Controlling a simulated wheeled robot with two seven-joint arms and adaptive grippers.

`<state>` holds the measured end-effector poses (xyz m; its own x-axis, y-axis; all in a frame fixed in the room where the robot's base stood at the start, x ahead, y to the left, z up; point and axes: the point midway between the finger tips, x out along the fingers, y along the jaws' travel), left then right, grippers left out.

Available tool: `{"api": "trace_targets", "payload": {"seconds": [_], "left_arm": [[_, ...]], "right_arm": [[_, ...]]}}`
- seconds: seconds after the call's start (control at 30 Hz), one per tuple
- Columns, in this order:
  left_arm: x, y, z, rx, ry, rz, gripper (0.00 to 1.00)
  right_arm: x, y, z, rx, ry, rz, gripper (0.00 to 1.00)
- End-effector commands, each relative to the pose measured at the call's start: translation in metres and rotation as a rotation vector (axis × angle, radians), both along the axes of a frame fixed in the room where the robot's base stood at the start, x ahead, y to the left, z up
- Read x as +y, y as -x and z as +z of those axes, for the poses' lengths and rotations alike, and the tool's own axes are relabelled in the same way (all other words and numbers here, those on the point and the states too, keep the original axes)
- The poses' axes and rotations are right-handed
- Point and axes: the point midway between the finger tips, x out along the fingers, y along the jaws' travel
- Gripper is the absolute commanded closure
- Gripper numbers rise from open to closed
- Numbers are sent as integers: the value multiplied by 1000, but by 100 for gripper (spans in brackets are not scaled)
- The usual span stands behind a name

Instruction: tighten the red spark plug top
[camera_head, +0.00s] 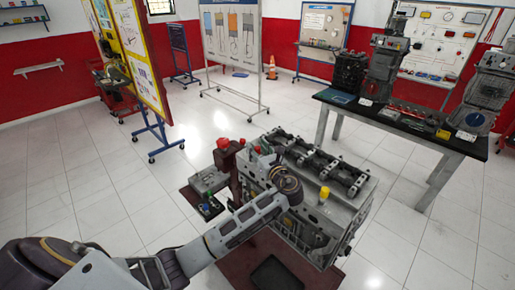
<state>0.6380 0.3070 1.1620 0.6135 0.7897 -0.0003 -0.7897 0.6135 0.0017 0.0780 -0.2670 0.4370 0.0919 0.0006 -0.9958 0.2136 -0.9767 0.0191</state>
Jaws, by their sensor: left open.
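The grey engine block (345,215) stands on a dark red stand in the middle of the head view. A small red top (257,149) shows at the block's far left corner and seems to be the red spark plug top; it is too small to tell how it is seated. A yellow top (324,192) stands upright on the block's near side. My left arm reaches in from the lower left, and its wrist covers part of the block's left side. My left gripper (276,161) is small and partly hidden there, open, close to the red top; contact cannot be told. My right gripper is out of view.
A larger red knob (223,143) tops a post left of the block. A grey box (208,181) sits below it. A black-topped workbench (400,116) with engine parts stands at the right. A yellow board (140,50) stands at the left. Tiled floor between is clear.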

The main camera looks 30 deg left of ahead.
Motion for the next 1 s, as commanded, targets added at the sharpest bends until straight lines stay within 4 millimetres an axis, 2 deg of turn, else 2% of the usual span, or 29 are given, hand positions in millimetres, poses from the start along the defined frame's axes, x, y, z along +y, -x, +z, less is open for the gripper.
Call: {"api": "trace_targets", "payload": {"seconds": [0.33,0.67,1.0], "left_arm": [[2,-1,0,0,0,1,57],[2,-1,0,0,0,1,99],[2,-1,0,1,-1,-17,100]], "right_arm": [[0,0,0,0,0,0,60],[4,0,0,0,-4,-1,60],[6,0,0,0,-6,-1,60]]}}
